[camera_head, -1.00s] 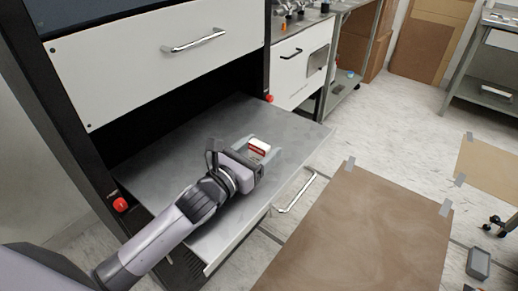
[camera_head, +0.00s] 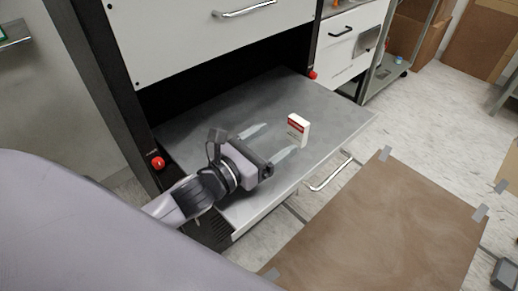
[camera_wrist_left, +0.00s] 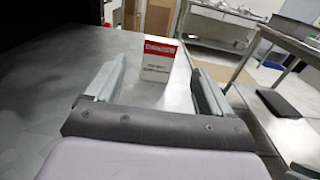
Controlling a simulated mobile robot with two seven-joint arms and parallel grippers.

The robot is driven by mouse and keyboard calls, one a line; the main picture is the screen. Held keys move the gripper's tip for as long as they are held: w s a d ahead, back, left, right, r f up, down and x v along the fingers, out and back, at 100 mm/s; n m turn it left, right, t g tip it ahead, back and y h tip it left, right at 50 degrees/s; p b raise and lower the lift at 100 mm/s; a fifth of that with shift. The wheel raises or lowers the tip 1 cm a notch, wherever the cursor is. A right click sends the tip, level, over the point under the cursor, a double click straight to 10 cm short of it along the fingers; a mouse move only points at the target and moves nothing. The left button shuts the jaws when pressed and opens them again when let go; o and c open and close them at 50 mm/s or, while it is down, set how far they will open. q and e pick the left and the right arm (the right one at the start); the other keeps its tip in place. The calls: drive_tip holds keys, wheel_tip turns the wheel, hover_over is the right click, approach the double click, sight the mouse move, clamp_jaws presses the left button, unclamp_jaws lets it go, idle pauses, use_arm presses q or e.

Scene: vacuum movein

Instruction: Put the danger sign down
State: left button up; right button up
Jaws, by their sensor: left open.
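The danger sign (camera_head: 298,130) is a small white block with a red band. It stands upright on the grey metal surface of the pulled-out drawer (camera_head: 330,110). My left gripper (camera_head: 272,142) is open and empty, with its fingers pointing toward the sign from the left. In the left wrist view the sign (camera_wrist_left: 157,60) stands just beyond and between the two fingertips (camera_wrist_left: 158,75), apart from them, its red lettered face toward me. My right gripper is not in view.
The drawer has a metal handle (camera_head: 330,172) at its front. A closed white drawer (camera_head: 190,35) is above it. Red knobs (camera_head: 158,163) sit on the black frame. A brown taped sheet (camera_head: 390,225) lies on the floor. The drawer surface around the sign is clear.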

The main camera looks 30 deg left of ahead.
use_arm(q)
drive_tip(key=v, duration=0.2)
drive_tip(key=shift+s+a, duration=0.1)
drive_tip(key=shift+s, duration=0.3)
drive_tip(key=shift+s+a, duration=0.15)
drive_tip(key=shift+s, duration=0.15)
